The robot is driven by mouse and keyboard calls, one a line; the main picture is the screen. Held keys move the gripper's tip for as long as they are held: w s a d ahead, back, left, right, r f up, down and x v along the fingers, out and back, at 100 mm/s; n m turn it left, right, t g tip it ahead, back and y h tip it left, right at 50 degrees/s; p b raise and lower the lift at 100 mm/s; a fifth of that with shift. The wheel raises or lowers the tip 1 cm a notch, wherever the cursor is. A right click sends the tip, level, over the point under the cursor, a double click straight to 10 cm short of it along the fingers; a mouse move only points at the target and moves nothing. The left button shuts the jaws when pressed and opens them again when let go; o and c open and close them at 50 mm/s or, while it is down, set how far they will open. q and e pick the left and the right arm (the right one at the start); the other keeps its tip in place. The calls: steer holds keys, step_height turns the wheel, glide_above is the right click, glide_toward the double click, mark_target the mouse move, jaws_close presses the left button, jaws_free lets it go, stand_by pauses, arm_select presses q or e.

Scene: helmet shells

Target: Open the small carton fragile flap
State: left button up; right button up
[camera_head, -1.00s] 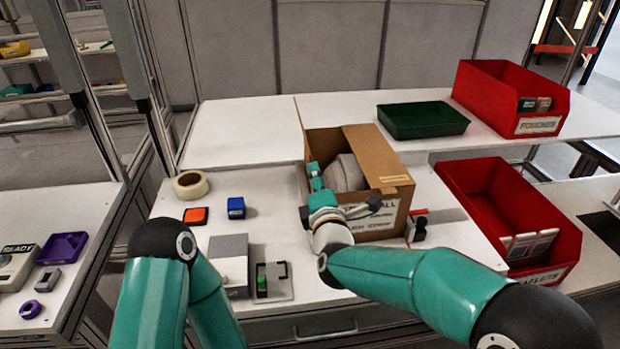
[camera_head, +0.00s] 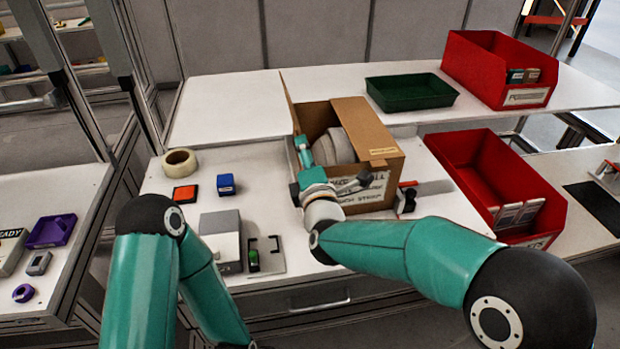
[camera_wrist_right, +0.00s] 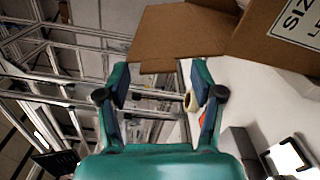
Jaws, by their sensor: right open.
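The small brown carton (camera_head: 381,190) stands on the workbench with its top partly open. A rounded grey shell (camera_head: 335,147) shows inside. A thin flap (camera_head: 288,103) sticks up at its left edge. A flap with a small yellow label (camera_head: 383,152) slopes at the right. I cannot read the label. My right gripper (camera_head: 303,150) is at the carton's left front corner. In the right wrist view, my right gripper (camera_wrist_right: 160,82) is open and empty, with a brown flap (camera_wrist_right: 185,38) just beyond its fingertips. My left gripper is below the picture.
A tape roll (camera_head: 180,162), orange pad (camera_head: 185,194), blue block (camera_head: 226,184) and grey box (camera_head: 221,238) lie left of the carton. A red-and-black tool (camera_head: 407,198) sits close right. A green tray (camera_head: 411,92) and red bins (camera_head: 499,70) stand behind and right.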

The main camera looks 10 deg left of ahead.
steer(key=v, duration=1.1)
steer(key=shift+d+f, duration=0.1)
